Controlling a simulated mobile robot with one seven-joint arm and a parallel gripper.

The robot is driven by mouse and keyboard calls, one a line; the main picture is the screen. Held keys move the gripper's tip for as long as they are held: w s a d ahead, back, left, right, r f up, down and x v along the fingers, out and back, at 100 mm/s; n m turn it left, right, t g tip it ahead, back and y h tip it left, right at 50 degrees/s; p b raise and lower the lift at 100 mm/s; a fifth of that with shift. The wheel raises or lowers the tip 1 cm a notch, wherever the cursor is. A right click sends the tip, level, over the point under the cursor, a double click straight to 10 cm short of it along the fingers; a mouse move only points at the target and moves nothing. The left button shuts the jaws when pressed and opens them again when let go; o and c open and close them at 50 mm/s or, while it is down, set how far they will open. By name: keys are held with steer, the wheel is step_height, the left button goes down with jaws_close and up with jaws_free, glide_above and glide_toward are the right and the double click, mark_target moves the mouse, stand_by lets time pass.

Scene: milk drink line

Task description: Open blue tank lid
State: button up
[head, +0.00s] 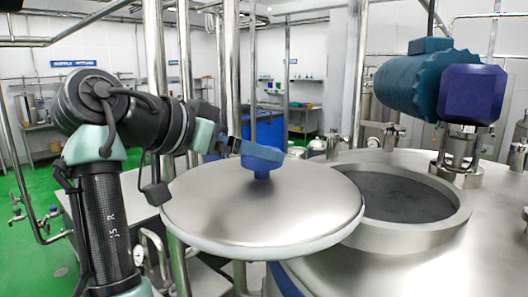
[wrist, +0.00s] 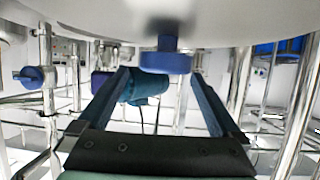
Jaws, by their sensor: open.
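The tank lid (head: 215,215) is a wide steel disc with a pale rim and a blue knob (head: 262,174) on top. It sits swung to the left of the round tank opening (head: 395,197), whose dark inside shows. The lid hides the opening's left edge. My gripper (head: 268,156) is at the knob, its blue fingers just above or around it. In the wrist view, my gripper (wrist: 160,75) is open, with the knob (wrist: 160,55) between or just beyond the fingertips. The lid (wrist: 70,20) fills the top there. I cannot tell if the fingers touch the knob.
A teal and dark blue motor (head: 425,82) stands on the tank top (head: 480,215) behind the opening. Vertical steel pipes (head: 232,75) rise behind my arm. A blue container (head: 262,130) stands behind the lid.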

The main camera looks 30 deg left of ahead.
mark_target(327, 207)
steer(key=p+v, duration=0.1)
steer(key=v, duration=0.7)
steer(key=shift+s, duration=0.4)
steer(key=shift+w, duration=0.1)
